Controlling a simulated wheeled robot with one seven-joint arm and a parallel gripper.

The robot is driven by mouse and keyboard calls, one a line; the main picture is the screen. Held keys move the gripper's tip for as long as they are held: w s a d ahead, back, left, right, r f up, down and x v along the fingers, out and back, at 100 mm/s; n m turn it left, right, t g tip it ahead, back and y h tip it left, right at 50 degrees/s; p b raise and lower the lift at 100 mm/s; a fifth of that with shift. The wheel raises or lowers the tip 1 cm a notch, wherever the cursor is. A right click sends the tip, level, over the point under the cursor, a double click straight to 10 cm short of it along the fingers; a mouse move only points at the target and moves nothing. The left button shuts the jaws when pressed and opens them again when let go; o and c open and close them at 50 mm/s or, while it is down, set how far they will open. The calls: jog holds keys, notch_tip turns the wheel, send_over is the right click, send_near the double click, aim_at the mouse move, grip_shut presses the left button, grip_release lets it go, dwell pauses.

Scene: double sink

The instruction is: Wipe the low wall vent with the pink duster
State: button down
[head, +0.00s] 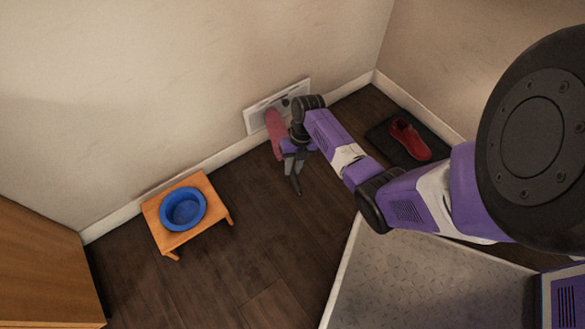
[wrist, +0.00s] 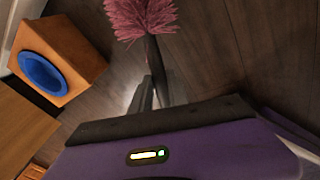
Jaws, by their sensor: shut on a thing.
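The low wall vent (head: 257,117) is a pale rectangular plate on the wall just above the baseboard in the head view. My arm and the duster cover part of it. The pink duster (head: 274,131) is in front of the vent's lower middle; I cannot tell whether it touches. In the wrist view the duster's fluffy pink head (wrist: 142,16) is at the top, on a dark handle. My gripper (head: 295,165) is shut on the duster's handle; its fingers (wrist: 147,92) also show in the wrist view.
A small wooden stand (head: 208,189) with a blue bowl (head: 183,208) is on the floor to the left, near the wall. A red shoe (head: 409,140) lies on a dark mat (head: 385,135) at the right. A wooden cabinet (head: 45,270) fills the lower left. Dark floor between is clear.

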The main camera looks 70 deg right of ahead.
jog(key=s+d+b, duration=0.1)
jog(key=d+b, duration=0.1)
jog(key=shift+s+d, duration=0.3)
jog(key=shift+s, duration=0.1)
jog(key=s+d+b, duration=0.5)
jog(key=d+b, duration=0.1)
jog(key=d, duration=0.2)
jog(key=shift+d, duration=0.35)
dwell(0.6)
